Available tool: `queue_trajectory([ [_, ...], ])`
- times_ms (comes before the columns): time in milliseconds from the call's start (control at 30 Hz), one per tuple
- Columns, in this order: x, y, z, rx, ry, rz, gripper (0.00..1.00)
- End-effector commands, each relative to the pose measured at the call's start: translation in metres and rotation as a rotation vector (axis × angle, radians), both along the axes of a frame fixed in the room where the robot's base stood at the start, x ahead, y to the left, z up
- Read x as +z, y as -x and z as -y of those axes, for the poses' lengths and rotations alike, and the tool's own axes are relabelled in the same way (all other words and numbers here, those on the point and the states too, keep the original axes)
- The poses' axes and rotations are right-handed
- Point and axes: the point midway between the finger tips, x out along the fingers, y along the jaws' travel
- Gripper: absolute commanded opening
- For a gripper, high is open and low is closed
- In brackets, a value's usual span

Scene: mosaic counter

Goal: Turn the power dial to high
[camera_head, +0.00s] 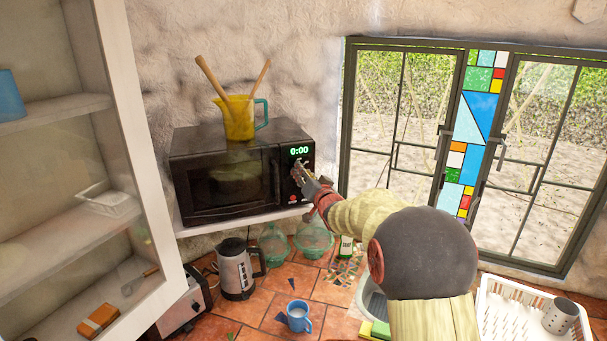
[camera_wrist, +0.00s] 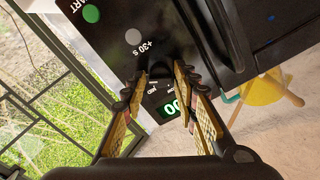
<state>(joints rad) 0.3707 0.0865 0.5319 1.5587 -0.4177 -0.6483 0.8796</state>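The black microwave (camera_head: 225,180) stands on a shelf against the wall, its door shut and its green display (camera_head: 299,151) reading 0:00. My gripper (camera_head: 300,170) is at its control panel, hiding part of it. In the wrist view the panel appears upside down. My gripper's two fingers (camera_wrist: 159,76) are spread apart there, with the dark power dial (camera_wrist: 160,71) between their tips. I cannot tell whether either tip touches the dial. Small lettering is by the dial, too blurred to read its setting. A grey +30 s button (camera_wrist: 133,36) and a green start button (camera_wrist: 91,13) lie beyond.
A yellow jug (camera_head: 238,120) with wooden utensils stands on top of the microwave. Below are a kettle (camera_head: 236,275), green glassware (camera_head: 313,238) and a blue mug (camera_head: 299,316). An open shelf unit (camera_head: 130,130) is at left, a glazed window (camera_head: 400,110) at right.

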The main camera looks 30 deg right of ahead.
Motion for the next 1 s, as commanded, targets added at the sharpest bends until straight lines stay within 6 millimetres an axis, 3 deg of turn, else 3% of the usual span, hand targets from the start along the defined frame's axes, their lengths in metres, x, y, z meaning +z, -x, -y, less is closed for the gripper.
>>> queue_trajectory([
  [167, 0.0, 0.0, 0.0, 0.0, 0.001, 0.0, 0.41],
  [567, 0.001, 0.006, 0.0, 0.0, 0.001, 0.002, 0.41],
  [1000, 0.001, 0.081, -0.009, -0.001, 0.001, 0.0, 0.41],
])
